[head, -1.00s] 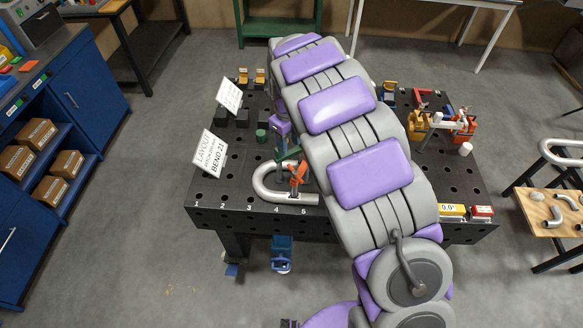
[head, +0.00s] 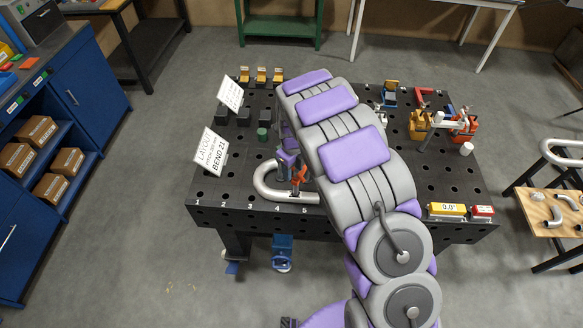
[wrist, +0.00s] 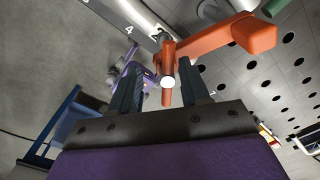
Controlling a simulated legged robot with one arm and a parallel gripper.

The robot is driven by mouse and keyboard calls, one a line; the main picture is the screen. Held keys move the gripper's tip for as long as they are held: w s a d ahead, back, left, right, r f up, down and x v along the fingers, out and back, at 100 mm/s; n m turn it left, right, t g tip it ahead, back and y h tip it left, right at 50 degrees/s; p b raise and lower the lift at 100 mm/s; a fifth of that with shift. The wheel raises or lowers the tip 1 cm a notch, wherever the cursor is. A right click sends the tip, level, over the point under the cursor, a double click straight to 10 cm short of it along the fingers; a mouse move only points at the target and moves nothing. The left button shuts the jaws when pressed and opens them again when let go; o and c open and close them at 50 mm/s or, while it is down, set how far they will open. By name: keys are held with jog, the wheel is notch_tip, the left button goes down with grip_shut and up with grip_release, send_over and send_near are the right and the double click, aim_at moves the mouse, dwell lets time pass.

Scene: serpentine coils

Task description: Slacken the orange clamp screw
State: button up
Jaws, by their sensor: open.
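The orange clamp (head: 299,173) stands on the black table at the bent silver tube (head: 262,185). In the wrist view the clamp's orange arm (wrist: 225,40) crosses the upper right, and its screw (wrist: 167,62) points toward the camera with a bright round end. An orange bar (wrist: 167,96) hangs below that end. My gripper (wrist: 162,82) is open, one dark finger on each side of the screw end and bar. I cannot tell whether either finger touches them. In the head view my gripper (head: 287,165) is small beside the clamp and partly hidden by it and my arm.
The black perforated table (head: 240,207) carries a layout sign (head: 210,152), a green cylinder (head: 262,134) and dark blocks at left. Orange and yellow tools (head: 420,124) stand at right, with a yellow level box (head: 447,210) at the front edge. A blue cabinet (head: 75,95) is at far left.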

jog(key=shift+d+r, duration=0.15)
jog(key=shift+d, duration=0.75)
jog(key=shift+c, duration=0.3)
jog(key=shift+d, duration=0.25)
jog(key=shift+c, duration=0.8)
jog(key=shift+a+r, duration=0.1)
jog(key=shift+a, duration=0.05)
jog(key=shift+c, duration=1.4)
jog(key=shift+w+a, duration=0.1)
jog(key=shift+a, duration=0.6)
grip_shut()
jog(key=shift+d, duration=0.15)
jog(key=shift+f, duration=0.2)
jog(key=shift+n, duration=0.3)
